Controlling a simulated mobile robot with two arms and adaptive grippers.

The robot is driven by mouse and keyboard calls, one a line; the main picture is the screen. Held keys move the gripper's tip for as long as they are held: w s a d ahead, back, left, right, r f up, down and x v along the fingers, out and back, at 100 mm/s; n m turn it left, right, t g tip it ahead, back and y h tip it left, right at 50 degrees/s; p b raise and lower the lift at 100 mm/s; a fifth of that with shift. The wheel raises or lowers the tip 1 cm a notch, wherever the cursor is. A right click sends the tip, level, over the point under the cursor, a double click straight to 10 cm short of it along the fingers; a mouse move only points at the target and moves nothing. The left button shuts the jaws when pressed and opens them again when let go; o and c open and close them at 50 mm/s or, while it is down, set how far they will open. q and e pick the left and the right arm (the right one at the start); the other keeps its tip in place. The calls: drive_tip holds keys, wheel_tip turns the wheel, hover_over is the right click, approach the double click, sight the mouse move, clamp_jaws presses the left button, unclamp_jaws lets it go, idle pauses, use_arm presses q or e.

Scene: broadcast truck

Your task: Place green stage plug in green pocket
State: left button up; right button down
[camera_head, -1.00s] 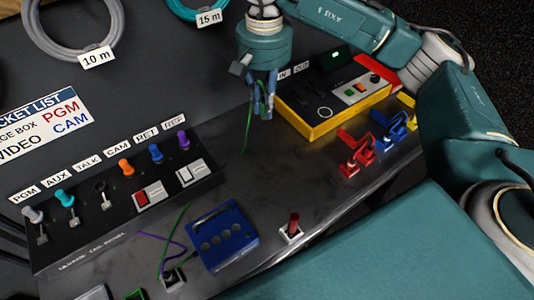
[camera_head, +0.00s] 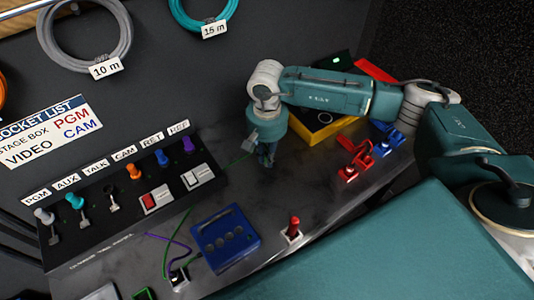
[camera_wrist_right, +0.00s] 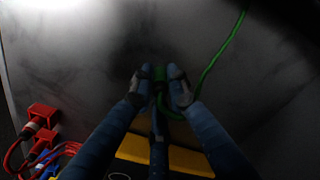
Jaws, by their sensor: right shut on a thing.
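My right gripper (camera_head: 267,158) is over the dark desk, pointing down. In the right wrist view its fingers (camera_wrist_right: 162,88) are shut on the green plug (camera_wrist_right: 159,73), and a green cable (camera_wrist_right: 222,50) trails from there. In the head view the plug is mostly hidden by the gripper. A small green-rimmed holder (camera_head: 144,294), which looks like the green pocket, sits at the bottom edge and is partly cut off. The gripper is well apart from it, up and to the right. My left gripper is not in view.
A black switch panel (camera_head: 90,240) stands on the left. A blue box (camera_head: 226,240), a white socket with cables (camera_head: 179,277) and a red plug (camera_head: 293,228) stand along the desk's front. Red connectors (camera_head: 352,160) and a yellow-edged box (camera_head: 322,132) are on the right.

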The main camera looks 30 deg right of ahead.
drive_tip(key=shift+f, duration=0.2)
drive_tip(key=c, duration=1.7)
unclamp_jaws()
